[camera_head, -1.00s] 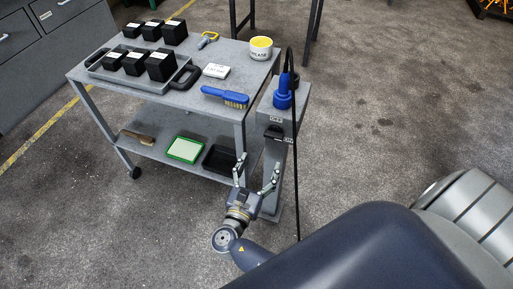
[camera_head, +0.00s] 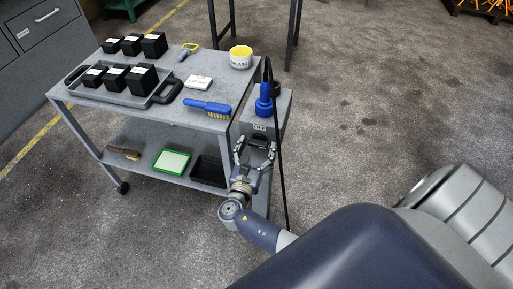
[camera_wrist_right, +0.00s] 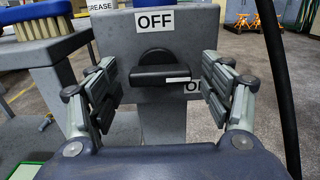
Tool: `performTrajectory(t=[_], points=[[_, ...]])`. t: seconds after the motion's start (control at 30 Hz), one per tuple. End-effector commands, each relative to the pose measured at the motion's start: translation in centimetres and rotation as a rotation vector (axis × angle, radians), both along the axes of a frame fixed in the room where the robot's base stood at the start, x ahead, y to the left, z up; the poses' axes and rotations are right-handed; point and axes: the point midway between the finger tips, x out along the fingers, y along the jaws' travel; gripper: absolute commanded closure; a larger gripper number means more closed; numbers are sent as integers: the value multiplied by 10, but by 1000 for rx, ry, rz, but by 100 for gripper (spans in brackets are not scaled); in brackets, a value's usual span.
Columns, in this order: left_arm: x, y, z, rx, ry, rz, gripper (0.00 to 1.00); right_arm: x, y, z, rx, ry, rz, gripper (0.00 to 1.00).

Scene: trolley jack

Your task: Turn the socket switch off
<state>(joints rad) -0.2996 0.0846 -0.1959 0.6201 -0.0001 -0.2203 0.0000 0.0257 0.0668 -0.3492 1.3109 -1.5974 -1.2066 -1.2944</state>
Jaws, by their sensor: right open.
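The socket switch (camera_head: 259,141) is a black rotary knob on the front of a grey post (camera_head: 281,108). In the right wrist view the knob (camera_wrist_right: 160,75) has its bar lying level, with a white mark at its right end towards the partly hidden ON label (camera_wrist_right: 192,87). The OFF label (camera_wrist_right: 154,21) is above the knob. My right gripper (camera_head: 255,150) is open in front of the post, its fingers on either side of the knob with gaps on both sides. My left gripper is not in view.
A blue plug (camera_head: 264,100) with a black cable (camera_head: 279,170) stands on the post; the cable hangs right of my gripper. A grey trolley (camera_head: 190,120) stands close on the left, carrying a blue brush (camera_head: 207,107) and a grease tub (camera_head: 241,57). Floor on the right is clear.

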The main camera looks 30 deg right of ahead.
Motion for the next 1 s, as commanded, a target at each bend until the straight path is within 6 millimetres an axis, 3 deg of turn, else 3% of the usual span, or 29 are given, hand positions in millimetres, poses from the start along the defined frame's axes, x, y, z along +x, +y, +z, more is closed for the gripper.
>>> performTrajectory(t=[0.07, 0.27, 0.67, 1.0], points=[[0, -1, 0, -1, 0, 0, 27, 0, 0, 0, 0, 0, 0, 27], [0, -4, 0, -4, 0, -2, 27, 0, 0, 0, 0, 0, 0, 71], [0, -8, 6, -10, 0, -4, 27, 0, 0, 2, -26, 30, 1, 71], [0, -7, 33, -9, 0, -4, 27, 0, 0, 5, -171, 201, 0, 71]])
